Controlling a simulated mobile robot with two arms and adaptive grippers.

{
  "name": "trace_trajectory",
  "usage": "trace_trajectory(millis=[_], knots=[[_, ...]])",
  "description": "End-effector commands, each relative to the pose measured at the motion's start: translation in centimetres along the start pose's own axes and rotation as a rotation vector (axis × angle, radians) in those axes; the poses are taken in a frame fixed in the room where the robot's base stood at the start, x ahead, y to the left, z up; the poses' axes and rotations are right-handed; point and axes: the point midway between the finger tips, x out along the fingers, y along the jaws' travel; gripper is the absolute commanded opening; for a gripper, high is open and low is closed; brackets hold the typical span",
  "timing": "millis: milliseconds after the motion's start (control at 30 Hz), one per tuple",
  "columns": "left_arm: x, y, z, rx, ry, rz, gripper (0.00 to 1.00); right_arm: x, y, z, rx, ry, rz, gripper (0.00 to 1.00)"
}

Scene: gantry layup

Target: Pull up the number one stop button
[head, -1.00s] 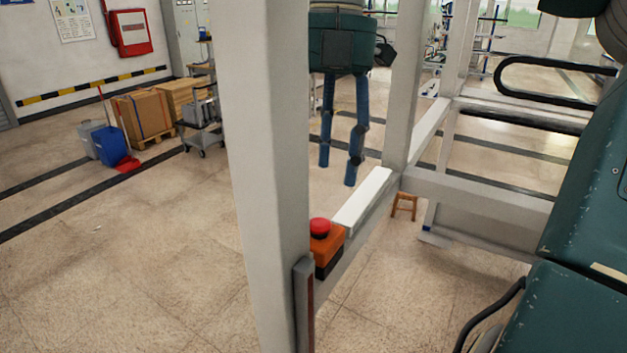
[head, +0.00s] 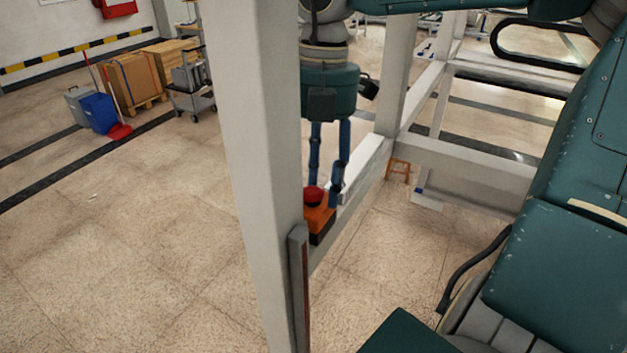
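The stop button (head: 313,195) is a red mushroom cap on an orange box (head: 318,219) with a dark lower part. The box is fixed to the pale gantry beam, just right of the near post, which stands at its left edge. No number is readable on it. My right gripper (head: 325,188) points down from above, its two blue fingers spread apart and empty. One fingertip is partly hidden behind the red cap, and the other is just right of it. I cannot tell whether either touches the cap. My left gripper is not in view.
The thick pale gantry post (head: 255,150) stands close in front. A crossbeam (head: 460,160) runs to the right behind the button.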

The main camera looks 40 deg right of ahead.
Motion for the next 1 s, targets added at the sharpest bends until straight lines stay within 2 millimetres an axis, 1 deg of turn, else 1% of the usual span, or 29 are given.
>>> trace_trajectory(millis=[33, 100, 167, 833, 867, 933, 967, 1000], knots=[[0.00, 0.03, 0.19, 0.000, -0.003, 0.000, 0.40, -0.01, 0.00, 0.00, 0.000, 0.000, 0.000, 0.29], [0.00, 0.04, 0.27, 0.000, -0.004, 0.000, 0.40, -0.02, 0.00, 0.00, 0.000, 0.000, 0.000, 0.15], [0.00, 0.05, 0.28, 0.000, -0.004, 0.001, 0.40, -0.02, 0.00, 0.00, 0.000, 0.000, 0.000, 0.04], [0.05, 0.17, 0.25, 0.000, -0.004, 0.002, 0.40, -0.36, -0.02, -0.03, 0.000, 0.000, -0.001, 0.04], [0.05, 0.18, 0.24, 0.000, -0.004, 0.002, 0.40, -0.35, -0.02, -0.03, 0.000, 0.000, -0.001, 0.34], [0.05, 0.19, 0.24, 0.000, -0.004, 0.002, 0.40, -0.34, -0.02, -0.03, 0.000, 0.000, -0.001, 0.48], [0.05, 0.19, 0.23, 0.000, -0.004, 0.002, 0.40, -0.34, -0.02, -0.03, 0.000, 0.000, -0.001, 0.50], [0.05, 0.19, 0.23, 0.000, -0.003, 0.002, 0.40, -0.35, -0.02, -0.03, 0.000, 0.000, -0.001, 0.50]])
